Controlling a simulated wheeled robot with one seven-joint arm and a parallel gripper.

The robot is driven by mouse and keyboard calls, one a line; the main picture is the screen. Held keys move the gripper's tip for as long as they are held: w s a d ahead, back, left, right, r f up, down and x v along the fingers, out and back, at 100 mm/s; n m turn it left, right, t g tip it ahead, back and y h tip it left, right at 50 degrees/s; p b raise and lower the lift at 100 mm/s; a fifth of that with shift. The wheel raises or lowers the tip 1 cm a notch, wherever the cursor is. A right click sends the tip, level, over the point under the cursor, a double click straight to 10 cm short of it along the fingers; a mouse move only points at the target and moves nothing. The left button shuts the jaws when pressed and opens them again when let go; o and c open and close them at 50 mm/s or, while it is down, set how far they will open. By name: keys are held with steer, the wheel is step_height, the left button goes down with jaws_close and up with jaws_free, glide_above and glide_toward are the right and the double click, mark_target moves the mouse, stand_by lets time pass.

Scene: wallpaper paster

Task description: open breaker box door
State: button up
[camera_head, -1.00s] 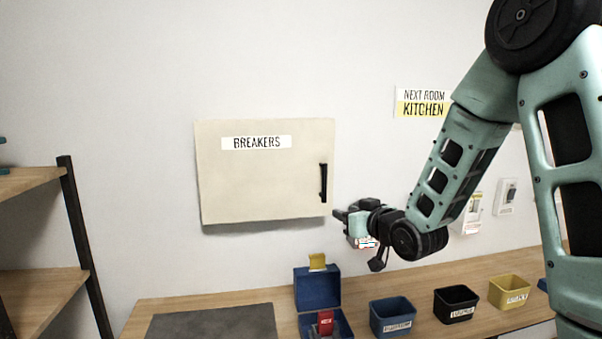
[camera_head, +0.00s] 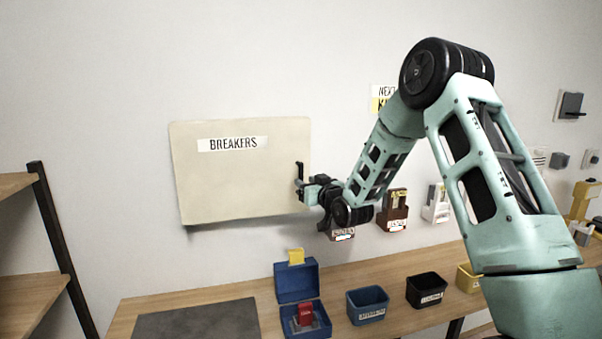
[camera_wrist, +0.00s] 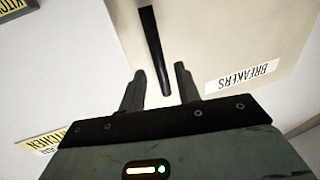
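The breaker box door (camera_head: 235,180) is a cream panel on the wall, labelled BREAKERS, and looks shut. Its black vertical bar handle (camera_head: 299,172) is at the door's right edge. My gripper (camera_head: 303,187) is at the lower part of the handle. In the wrist view the two fingers of my gripper (camera_wrist: 160,82) are apart, and the end of the handle (camera_wrist: 154,50) lies between and just beyond their tips. I see a gap at each side of the handle, so the fingers do not look closed on it. The door label (camera_wrist: 243,78) shows upside down there.
A wooden bench (camera_head: 250,283) runs below, with an open blue box (camera_head: 296,285), a blue bin (camera_head: 367,305), a black bin (camera_head: 426,290) and a dark mat (camera_head: 198,321). A shelf (camera_head: 30,240) stands at left. The wall left of the box is clear.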

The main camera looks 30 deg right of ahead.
mark_target(302, 179)
steer(key=shift+w+d+p, duration=0.1)
steer(key=shift+w+p, duration=0.5)
steer(key=shift+w, duration=1.5)
steer(key=shift+c, duration=0.3)
jaws_close()
